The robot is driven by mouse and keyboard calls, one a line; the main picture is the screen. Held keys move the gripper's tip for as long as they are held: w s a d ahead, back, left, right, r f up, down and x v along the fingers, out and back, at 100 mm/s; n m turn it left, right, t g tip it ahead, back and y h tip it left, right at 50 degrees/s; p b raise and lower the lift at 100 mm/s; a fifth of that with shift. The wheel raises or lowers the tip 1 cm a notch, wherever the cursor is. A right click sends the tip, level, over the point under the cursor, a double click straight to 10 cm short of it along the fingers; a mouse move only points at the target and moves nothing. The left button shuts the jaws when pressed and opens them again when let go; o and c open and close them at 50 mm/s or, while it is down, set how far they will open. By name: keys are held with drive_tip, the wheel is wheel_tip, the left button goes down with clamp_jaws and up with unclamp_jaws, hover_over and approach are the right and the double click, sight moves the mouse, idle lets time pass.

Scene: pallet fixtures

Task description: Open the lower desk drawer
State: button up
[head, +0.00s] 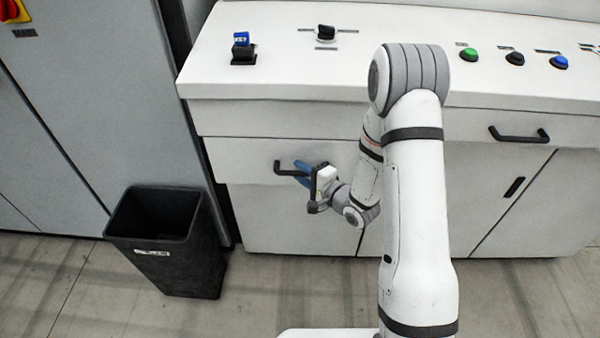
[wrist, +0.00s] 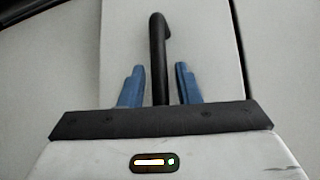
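The white desk (head: 300,110) has a drawer front (head: 235,155) on its left side with a black bar handle (head: 283,168). My gripper (head: 301,170) is at this handle, reaching in from the right and partly covering it. In the wrist view the black handle (wrist: 158,50) runs between my two blue fingers, with a small gap on each side. My gripper (wrist: 160,82) is open around the handle and not closed on it.
A second drawer handle (head: 520,134) is on the right, above a cabinet door with a black pull (head: 514,187). A black bin (head: 170,240) stands on the floor at the left, beside a grey cabinet (head: 90,110). Buttons and switches sit on the desk top.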

clamp_jaws()
drive_tip(key=shift+a, duration=0.2)
drive_tip(key=shift+s+f, duration=0.1)
drive_tip(key=shift+s, duration=0.05)
